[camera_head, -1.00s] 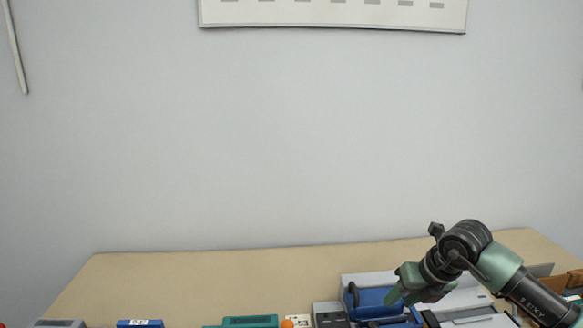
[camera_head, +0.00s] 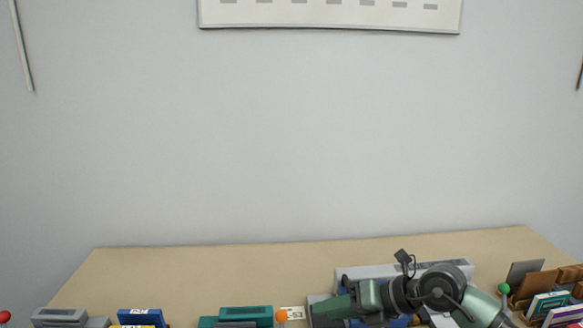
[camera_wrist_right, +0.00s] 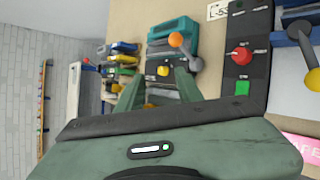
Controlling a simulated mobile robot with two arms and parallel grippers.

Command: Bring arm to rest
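My right arm comes in from the lower right in the head view, low over the table's front. Its gripper (camera_head: 324,308) points left, beside the teal device (camera_head: 245,313), and covers most of a blue machine behind it. In the right wrist view the two green fingers (camera_wrist_right: 160,78) stand apart with nothing held between them. Past them is the teal device (camera_wrist_right: 180,27) with an orange knob. My left arm and gripper are in neither view.
The tan table (camera_head: 200,262) is bare toward the wall. A blue device (camera_head: 140,317) and a grey device (camera_head: 60,315) stand at the left. A box with a red knob (camera_wrist_right: 240,56) is close to the gripper. A wooden rack (camera_head: 536,284) stands at the right.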

